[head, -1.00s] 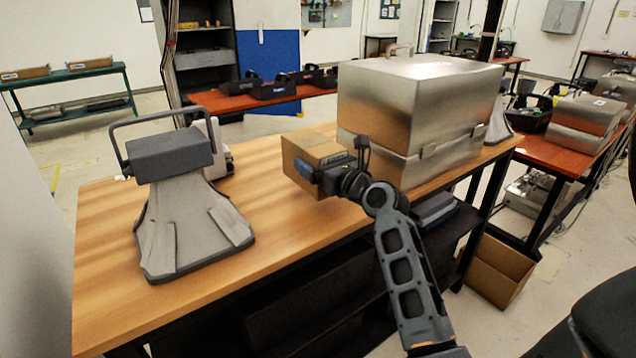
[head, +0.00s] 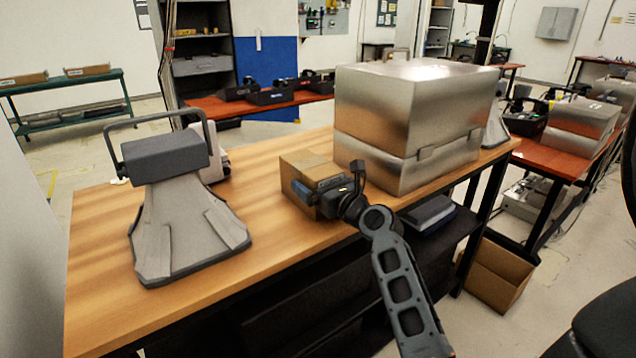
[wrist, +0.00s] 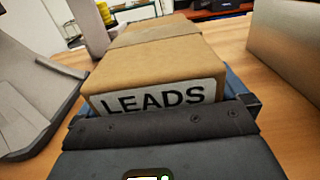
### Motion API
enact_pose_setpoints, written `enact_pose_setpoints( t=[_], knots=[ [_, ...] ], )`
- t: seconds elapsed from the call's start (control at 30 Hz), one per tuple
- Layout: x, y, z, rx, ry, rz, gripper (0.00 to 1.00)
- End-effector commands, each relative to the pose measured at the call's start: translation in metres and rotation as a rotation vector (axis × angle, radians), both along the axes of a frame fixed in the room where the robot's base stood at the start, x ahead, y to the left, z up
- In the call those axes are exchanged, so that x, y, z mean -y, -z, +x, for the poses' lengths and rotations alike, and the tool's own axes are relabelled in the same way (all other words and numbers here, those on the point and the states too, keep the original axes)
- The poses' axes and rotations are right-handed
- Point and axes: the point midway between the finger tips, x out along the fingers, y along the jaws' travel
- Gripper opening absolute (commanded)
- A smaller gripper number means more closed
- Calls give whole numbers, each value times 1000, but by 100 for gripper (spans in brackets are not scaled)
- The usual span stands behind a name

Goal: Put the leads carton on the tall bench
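The leads carton (head: 306,178) is a small brown cardboard box near the middle of the wooden bench top (head: 270,245), between a grey handled device and a large metal case. In the wrist view the carton (wrist: 160,60) fills the centre, its white LEADS label facing me. My gripper (head: 322,190) is at the carton's near side, with a blue finger against its left side. In the wrist view, blue finger parts show at both sides of the carton's near end, so it looks shut on the carton. The carton appears at bench-top level; its underside is hidden.
The grey handled device (head: 185,205) stands to the left, with a white item (head: 214,150) behind it. The large metal case (head: 410,120) stands close on the right. An open cardboard box (head: 497,272) sits on the floor at right.

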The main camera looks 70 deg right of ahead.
Motion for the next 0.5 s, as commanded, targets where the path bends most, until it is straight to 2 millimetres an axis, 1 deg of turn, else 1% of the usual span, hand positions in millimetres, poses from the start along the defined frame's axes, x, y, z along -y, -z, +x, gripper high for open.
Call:
enact_pose_setpoints(
  t=[0.2,0.27,0.37,0.5],
  knots=[
    [0,-5,0,0,0,-1,100],
    [-3,-1,-6,-1,1,1,100],
    [-11,-1,-18,0,1,1,100],
    [-26,0,-43,-1,1,1,100]
  ],
)
